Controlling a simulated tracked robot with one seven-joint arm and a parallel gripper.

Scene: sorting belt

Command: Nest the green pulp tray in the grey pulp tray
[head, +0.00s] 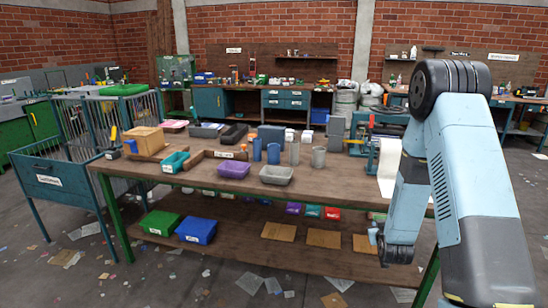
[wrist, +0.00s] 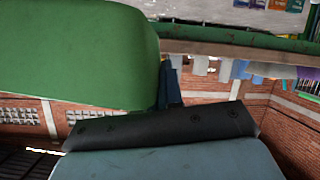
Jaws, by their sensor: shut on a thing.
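The grey pulp tray (head: 276,174) lies upright on the front part of the wooden table, right of centre, and looks empty. A large green thing, which I take to be the green pulp tray (wrist: 75,55), fills the upper left of the wrist view, close against my gripper (wrist: 170,85). In the head view my arm hangs at the right, near the table's front right corner; the held tray and the fingertips cannot be made out there.
A purple tray (head: 233,169) and a teal tray (head: 176,162) lie left of the grey tray. Blue cups (head: 257,149) and grey cups (head: 319,157) stand behind it. Green (head: 160,223) and blue (head: 196,230) bins sit on the lower shelf. A wire cage stands left.

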